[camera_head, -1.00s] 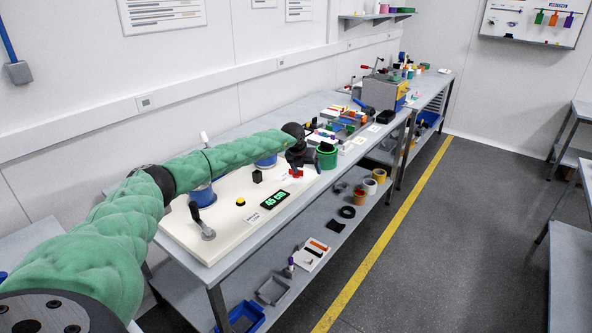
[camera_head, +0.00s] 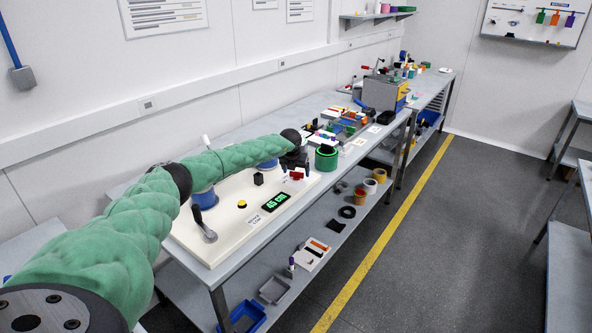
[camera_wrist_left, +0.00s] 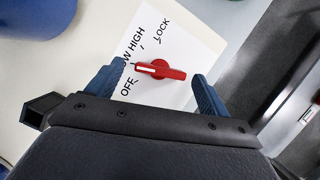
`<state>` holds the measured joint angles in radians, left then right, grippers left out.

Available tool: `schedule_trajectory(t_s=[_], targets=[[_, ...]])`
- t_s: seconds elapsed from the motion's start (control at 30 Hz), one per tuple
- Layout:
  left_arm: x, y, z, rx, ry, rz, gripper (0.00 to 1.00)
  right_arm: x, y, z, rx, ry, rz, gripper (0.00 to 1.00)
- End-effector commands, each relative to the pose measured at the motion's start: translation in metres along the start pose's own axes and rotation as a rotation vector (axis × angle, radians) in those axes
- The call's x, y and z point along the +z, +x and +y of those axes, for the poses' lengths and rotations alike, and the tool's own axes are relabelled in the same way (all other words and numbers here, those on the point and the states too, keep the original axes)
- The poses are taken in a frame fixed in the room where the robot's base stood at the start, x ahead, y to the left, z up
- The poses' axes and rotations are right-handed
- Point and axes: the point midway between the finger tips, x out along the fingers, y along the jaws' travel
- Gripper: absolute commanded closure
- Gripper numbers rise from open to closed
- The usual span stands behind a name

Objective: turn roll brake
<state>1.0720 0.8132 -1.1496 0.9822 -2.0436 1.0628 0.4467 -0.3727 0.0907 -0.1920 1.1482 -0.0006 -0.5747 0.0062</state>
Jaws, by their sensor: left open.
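The roll brake control is a red knob (camera_wrist_left: 160,70) on a white label plate (camera_wrist_left: 180,36) printed OFF, LOW, HIGH and LOCK. The white mark on its left end points between OFF and HIGH, near LOW, which is partly covered. In the head view the red knob (camera_head: 297,175) sits at the far end of the cream panel (camera_head: 235,213). My left gripper (camera_wrist_left: 158,78) is open, with one blue finger on each side of the knob; I cannot tell whether either touches it. In the head view this gripper (camera_head: 296,167) is just over the knob. My right gripper is not in view.
The panel also carries a green-lit display (camera_head: 276,201), a yellow button (camera_head: 242,204), a grey crank handle (camera_head: 204,227) and blue-and-white rolls. A green roll (camera_head: 326,158) stands close beyond the gripper. The aisle on the right is free.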

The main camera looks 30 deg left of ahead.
Motion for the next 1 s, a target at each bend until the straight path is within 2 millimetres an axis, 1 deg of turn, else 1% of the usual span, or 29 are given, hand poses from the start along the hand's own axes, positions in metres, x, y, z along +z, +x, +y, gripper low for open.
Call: schedule_trajectory(t_s=[0.13,0.37,0.4,0.47,0.6,0.63,0.93,1.0], targets=[[-0.001,0.005,-0.001,0.0,0.001,0.001,0.2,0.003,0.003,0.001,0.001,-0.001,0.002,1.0],[-0.001,0.006,-0.001,0.0,0.001,0.001,0.2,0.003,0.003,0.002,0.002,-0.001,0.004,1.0],[-0.001,0.006,-0.001,0.0,0.001,0.0,0.24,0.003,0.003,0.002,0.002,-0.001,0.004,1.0],[-0.001,0.005,-0.001,0.0,0.001,0.0,0.36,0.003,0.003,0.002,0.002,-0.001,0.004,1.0],[-0.001,0.005,0.0,-0.001,0.001,0.0,0.63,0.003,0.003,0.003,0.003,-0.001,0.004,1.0],[-0.001,0.005,0.0,-0.001,0.001,0.0,0.65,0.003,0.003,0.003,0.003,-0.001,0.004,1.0],[-0.001,0.007,0.0,-0.009,0.019,0.0,0.65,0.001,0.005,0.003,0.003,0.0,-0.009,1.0],[-0.001,0.007,0.0,-0.016,0.035,0.0,0.65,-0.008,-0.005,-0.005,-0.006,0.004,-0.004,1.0]])
